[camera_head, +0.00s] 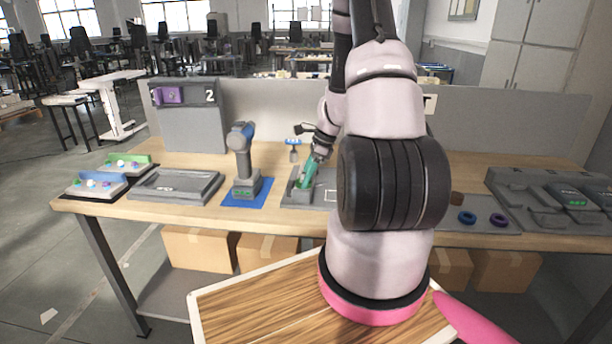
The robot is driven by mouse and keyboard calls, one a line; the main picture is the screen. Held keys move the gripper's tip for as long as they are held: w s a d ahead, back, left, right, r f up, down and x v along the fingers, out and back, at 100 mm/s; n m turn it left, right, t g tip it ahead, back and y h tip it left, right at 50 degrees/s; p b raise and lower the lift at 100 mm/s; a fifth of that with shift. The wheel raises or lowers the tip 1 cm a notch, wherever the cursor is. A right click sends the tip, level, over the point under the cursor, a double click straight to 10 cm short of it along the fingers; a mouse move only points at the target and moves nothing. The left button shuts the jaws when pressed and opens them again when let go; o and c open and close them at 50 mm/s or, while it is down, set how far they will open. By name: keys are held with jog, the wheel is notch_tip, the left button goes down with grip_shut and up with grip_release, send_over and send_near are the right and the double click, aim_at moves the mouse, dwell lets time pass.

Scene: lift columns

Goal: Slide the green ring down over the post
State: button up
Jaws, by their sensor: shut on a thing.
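My gripper (313,158) is small and dark at the end of my arm, low over the grey fixture (290,199) at the middle of the bench. It is shut on a green piece (307,174), which looks long and tilted from here. I cannot make out a ring shape in it, and no other green ring shows clearly. The piece is at or just above the fixture; I cannot tell whether they touch. I cannot make out the post; my arm covers the bench to the right of the gripper.
A blue-grey drill (242,165) stands on a blue mat left of the fixture. A grey tray (175,187) lies further left. A grey panel (195,120) stands behind the tray.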

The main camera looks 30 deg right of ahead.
jog(key=shift+f, duration=0.2)
dwell(0.5)
jog(key=o, duration=1.5)
jog(key=shift+c, duration=0.7)
jog(key=shift+o, duration=0.8)
jog(key=shift+s+a, duration=0.1)
jog(key=shift+c, duration=0.2)
jog(key=shift+r, duration=0.15)
jog(key=shift+c, duration=0.2)
